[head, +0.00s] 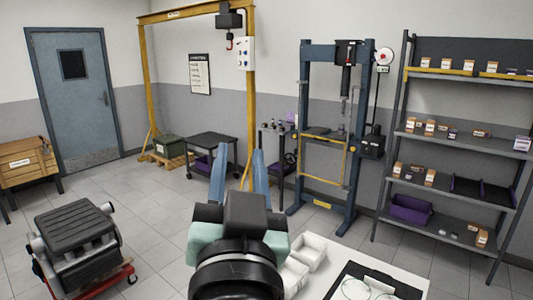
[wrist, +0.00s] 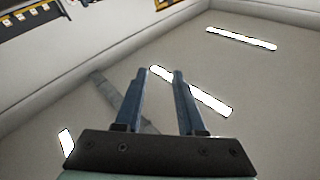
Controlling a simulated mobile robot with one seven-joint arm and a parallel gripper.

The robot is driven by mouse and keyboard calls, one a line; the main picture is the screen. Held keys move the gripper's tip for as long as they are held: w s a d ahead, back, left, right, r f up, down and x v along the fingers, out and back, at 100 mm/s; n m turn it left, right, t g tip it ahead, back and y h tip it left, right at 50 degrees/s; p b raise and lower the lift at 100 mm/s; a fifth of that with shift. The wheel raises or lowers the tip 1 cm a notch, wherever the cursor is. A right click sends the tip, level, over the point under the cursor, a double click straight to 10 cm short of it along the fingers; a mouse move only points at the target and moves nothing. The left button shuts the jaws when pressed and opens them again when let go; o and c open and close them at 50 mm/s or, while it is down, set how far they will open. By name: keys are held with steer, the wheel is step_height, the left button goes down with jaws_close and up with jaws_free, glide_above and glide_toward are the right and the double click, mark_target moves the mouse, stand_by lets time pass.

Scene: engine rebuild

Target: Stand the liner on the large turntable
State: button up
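My gripper (head: 240,158) is raised in the lower middle of the head view, with two blue fingers pointing up and apart. In the wrist view the gripper (wrist: 160,75) has a clear gap between its fingers and nothing in it. It is open and empty. I cannot make out the liner or the large turntable in either view. My arm hides part of the floor and the work table.
A white table (head: 408,277) at bottom right holds white bins (head: 311,250) and a black mat (head: 345,283). An engine (head: 78,245) stands on a red stand at left. A blue press (head: 304,130), shelving (head: 464,133) and cart (head: 212,142) stand behind.

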steer(key=s+d+r+n+t, duration=0.1)
steer(key=s+r+t, duration=0.2)
steer(key=s+r, duration=0.2)
steer(key=s+d+r+n+t+h, duration=0.1)
steer(key=s+r, duration=0.4)
steer(key=r, duration=0.5)
steer(key=shift+d+t+h, duration=0.3)
steer(key=shift+d+t, duration=0.25)
steer(key=shift+t, duration=0.55)
step_height(320, 180, down, 5)
steer(key=b, duration=0.4)
steer(key=shift+s+a+r+b, duration=0.1)
steer(key=shift+a+r+b, duration=0.05)
steer(key=shift+b, duration=0.15)
